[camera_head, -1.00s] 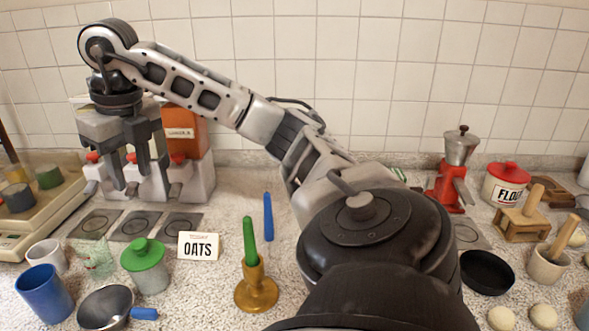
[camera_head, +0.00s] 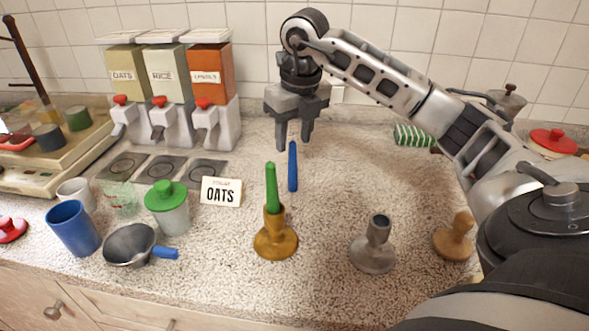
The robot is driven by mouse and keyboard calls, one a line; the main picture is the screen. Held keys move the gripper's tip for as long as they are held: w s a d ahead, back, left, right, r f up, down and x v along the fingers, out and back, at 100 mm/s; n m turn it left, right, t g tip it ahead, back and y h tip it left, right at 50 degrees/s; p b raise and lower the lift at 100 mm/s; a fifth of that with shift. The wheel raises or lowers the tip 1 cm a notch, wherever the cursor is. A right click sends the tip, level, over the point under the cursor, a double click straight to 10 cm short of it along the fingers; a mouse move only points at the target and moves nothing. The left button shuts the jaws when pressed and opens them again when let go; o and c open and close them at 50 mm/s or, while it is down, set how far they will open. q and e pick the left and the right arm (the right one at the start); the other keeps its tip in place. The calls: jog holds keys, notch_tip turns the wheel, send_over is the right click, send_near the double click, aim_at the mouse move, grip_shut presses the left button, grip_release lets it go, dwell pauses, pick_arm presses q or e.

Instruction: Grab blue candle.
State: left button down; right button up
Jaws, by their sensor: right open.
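The blue candle (camera_head: 293,167) is a slim blue stick near the middle of the speckled counter, behind a green candle (camera_head: 272,188) that stands in a brass holder (camera_head: 275,241). My right gripper (camera_head: 293,147) comes in from the right with its fingers pointing down. It is open, and its fingertips show at the upper end of the blue candle. I cannot tell whether they touch it or how high they are above the counter. My left gripper is not in view.
An empty grey candle holder (camera_head: 374,249) and a wooden piece (camera_head: 454,240) stand at the front right. Dispensers (camera_head: 166,90) stand at the back left.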

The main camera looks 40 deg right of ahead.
aim_at(292, 161)
jog(key=shift+w+f+p, duration=0.2)
jog(key=shift+f+p, duration=0.05)
jog(key=shift+f, duration=1.5)
jog(key=shift+w+f+p, duration=0.2)
jog(key=shift+f+p, duration=0.05)
jog(key=shift+f, duration=1.45)
grip_shut()
